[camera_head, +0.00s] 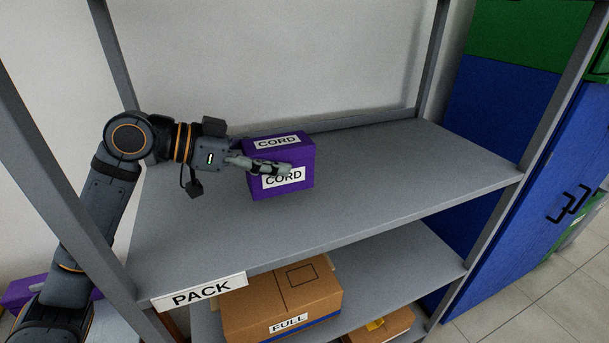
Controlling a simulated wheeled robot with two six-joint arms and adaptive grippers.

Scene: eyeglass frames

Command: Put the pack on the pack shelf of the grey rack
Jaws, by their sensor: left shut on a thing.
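A purple box labelled CORD, the pack (304,172), is over the upper shelf of the grey rack, towards its back left. My left gripper (276,169) reaches in from the left and is shut on the pack, with a finger across its front face. The pack looks upright; I cannot tell whether its base touches the shelf. The pack shelf (400,180) carries a white PACK label (200,292) on its front edge and is otherwise bare. My right gripper is not in view.
Rack posts (560,100) stand at the corners. On the shelf below are a cardboard box labelled FULL (285,290) and another cardboard box (385,330). Another purple box (22,290) is at lower left. A blue cabinet (530,180) stands right of the rack.

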